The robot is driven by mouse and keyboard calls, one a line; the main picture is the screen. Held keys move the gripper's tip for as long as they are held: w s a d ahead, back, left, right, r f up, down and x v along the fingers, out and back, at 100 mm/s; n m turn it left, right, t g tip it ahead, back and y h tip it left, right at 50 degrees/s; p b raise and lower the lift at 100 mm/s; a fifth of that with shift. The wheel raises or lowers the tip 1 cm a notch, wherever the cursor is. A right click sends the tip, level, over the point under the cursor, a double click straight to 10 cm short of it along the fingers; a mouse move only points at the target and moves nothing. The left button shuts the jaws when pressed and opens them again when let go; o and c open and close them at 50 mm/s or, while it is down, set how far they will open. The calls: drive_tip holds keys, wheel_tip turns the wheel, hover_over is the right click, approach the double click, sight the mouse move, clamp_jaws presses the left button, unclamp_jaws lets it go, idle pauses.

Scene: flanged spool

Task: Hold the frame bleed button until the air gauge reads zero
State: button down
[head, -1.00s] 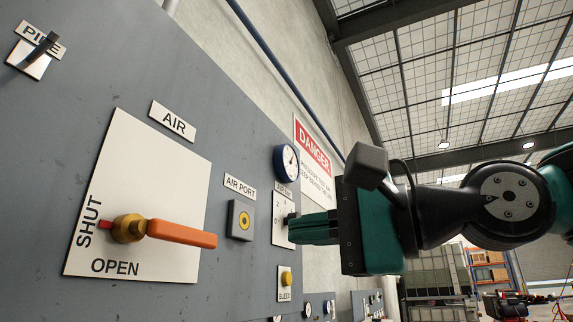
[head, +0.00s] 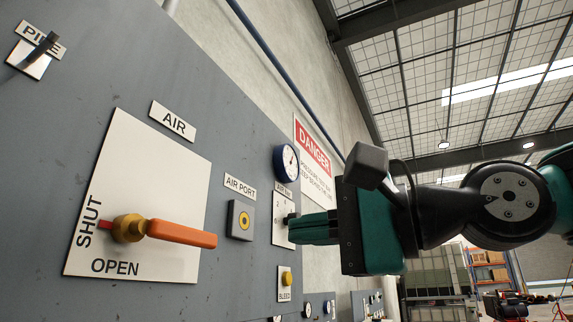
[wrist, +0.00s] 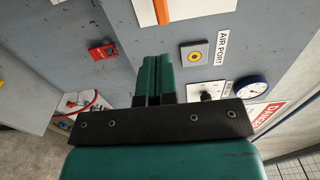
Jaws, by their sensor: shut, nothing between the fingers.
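The bleed button (head: 286,279) is a yellow button on a small white plate marked BLEED, low on the grey panel in the head view. I cannot make it out in the wrist view. The air gauge (head: 291,160) is a blue-rimmed white dial above it; its needle is too small to read. It also shows in the wrist view (wrist: 252,87). My gripper (head: 292,229) is shut and empty, its green fingers side by side (wrist: 152,60). In the head view the fingertips overlap a white plate between gauge and button; I cannot tell whether they touch anything.
An orange AIR lever (head: 182,234) sits on a large white plate. The AIR PORT fitting (head: 241,220) is left of my gripper. A black knob (wrist: 206,97) is right of my fingers in the wrist view. A red fitting (wrist: 102,51) is at left.

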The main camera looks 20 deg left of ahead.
drive_tip(key=d+f+n+h, duration=0.1)
drive_tip(key=d+f+h, duration=0.15)
drive_tip(key=f, duration=0.35)
drive_tip(key=w+d+f+n+t+h, duration=0.1)
drive_tip(key=d+f+h, duration=0.1)
drive_tip(key=d+f, duration=0.35)
drive_tip(key=d+f+n+h, duration=0.1)
drive_tip(key=f+h, duration=0.2)
drive_tip(key=f, duration=0.5)
drive_tip(key=s+d+f+n+g+h, duration=0.2)
drive_tip(key=s+d+f+n+h, duration=0.1)
drive_tip(key=s+d+f, duration=0.2)
drive_tip(key=s+d+f+n+g+h+b, duration=0.1)
drive_tip(key=s+d+f+n+h, duration=0.2)
drive_tip(key=s+d+f, duration=0.3)
drive_tip(key=d+f, duration=0.3)
drive_tip(key=f, duration=0.4)
drive_tip(key=shift+d+f+g, duration=0.3)
drive_tip(key=shift+d+g, duration=0.05)
drive_tip(key=shift+g, duration=0.05)
drive_tip(key=shift+w+a, duration=0.1)
drive_tip(key=shift+w, duration=0.05)
